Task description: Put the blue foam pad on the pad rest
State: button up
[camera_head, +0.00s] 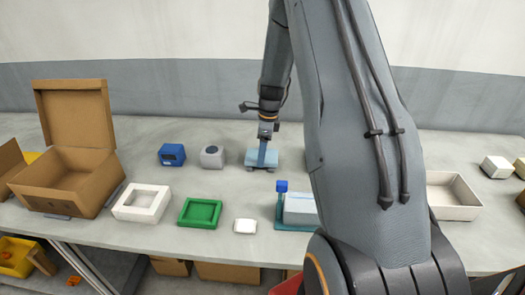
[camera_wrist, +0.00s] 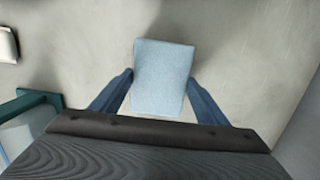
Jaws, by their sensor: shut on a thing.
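The blue foam pad (camera_wrist: 163,75) is a pale blue block between my gripper's two blue fingers in the wrist view. My gripper (camera_wrist: 160,92) is shut on it. In the head view the pad (camera_head: 256,158) is under my gripper (camera_head: 264,155) at the middle back of the table. I cannot tell whether it touches the tabletop. No thing is marked as the pad rest. A green shallow tray (camera_head: 183,212) and a white open-topped tray (camera_head: 120,204) lie at the front left, both looking empty. I cannot tell which, if either, is the rest.
A teal stand (camera_head: 279,212) with a blue knob holds a pale block, partly behind my arm. A small white block (camera_head: 245,226) lies beside it. A dark blue box (camera_head: 172,155) and a grey one (camera_head: 212,157) stand left of my gripper. An open cardboard box (camera_head: 70,190) stands far left.

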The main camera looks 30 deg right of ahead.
jog(key=shift+f, duration=0.15)
jog(key=o, duration=1)
notch_tip(320, 180, up, 11)
jog(key=d+b, duration=0.1)
jog(key=b, duration=0.3)
jog(key=s+a+n, duration=0.6)
jog(key=s+n, duration=0.1)
jog(key=n, duration=0.1)
jog(key=s+a+f+n, duration=0.1)
jog(key=s+a+n, duration=0.6)
jog(key=s+n, duration=0.1)
jog(key=s+a+f+n+h, duration=0.1)
jog(key=s+a+n, duration=0.5)
jog(key=s+n, duration=0.2)
jog(key=shift+a+f+n+t, duration=0.2)
jog(key=shift+a+n+t, duration=0.1)
jog(key=shift+n, duration=0.1)
